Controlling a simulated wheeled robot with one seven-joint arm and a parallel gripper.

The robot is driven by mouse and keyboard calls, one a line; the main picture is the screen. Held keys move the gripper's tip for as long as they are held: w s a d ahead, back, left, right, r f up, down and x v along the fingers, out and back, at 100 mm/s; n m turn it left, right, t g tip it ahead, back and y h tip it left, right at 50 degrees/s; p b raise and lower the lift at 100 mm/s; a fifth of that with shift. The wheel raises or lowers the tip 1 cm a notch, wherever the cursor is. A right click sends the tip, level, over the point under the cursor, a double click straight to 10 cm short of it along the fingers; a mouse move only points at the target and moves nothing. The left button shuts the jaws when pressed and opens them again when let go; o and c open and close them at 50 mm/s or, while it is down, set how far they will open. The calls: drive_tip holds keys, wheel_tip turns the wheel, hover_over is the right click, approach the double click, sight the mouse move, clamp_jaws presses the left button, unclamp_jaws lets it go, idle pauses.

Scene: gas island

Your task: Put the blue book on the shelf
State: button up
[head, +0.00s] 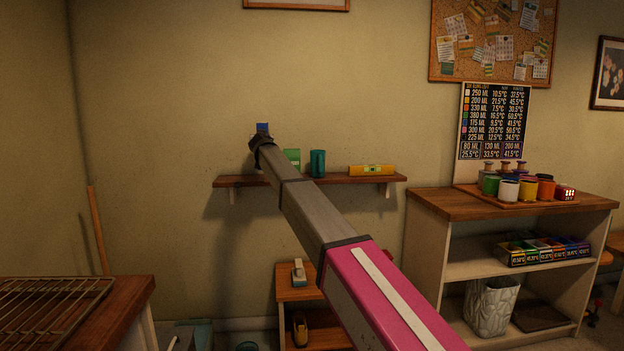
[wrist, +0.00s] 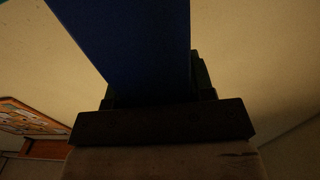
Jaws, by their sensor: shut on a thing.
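The blue book (wrist: 135,45) fills the top middle of the wrist view, held between the jaws of my gripper (wrist: 160,95). In the head view only a small blue patch of the book (head: 263,128) shows above the end of my arm. My gripper (head: 262,140) is mostly hidden there behind the arm. It appears at or above the left end of the wooden wall shelf (head: 340,180). I cannot tell whether the book touches the shelf.
On the shelf are a green object (head: 292,157), a teal cup (head: 317,163) and a yellow level (head: 371,170). A wooden cabinet (head: 520,203) with jars stands at the right. A small side table (head: 297,293) is below the shelf. A rack (head: 50,300) lies on the left table.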

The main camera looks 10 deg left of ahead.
drive_tip(key=a+r, duration=0.4)
drive_tip(key=a, duration=0.5)
drive_tip(key=w+f, duration=1.1)
drive_tip(key=shift+a+f, duration=0.15)
drive_tip(key=shift+a, duration=0.1)
drive_tip(key=o, duration=1.2)
drive_tip(key=shift+f, duration=0.15)
drive_tip(key=shift+o, duration=0.2)
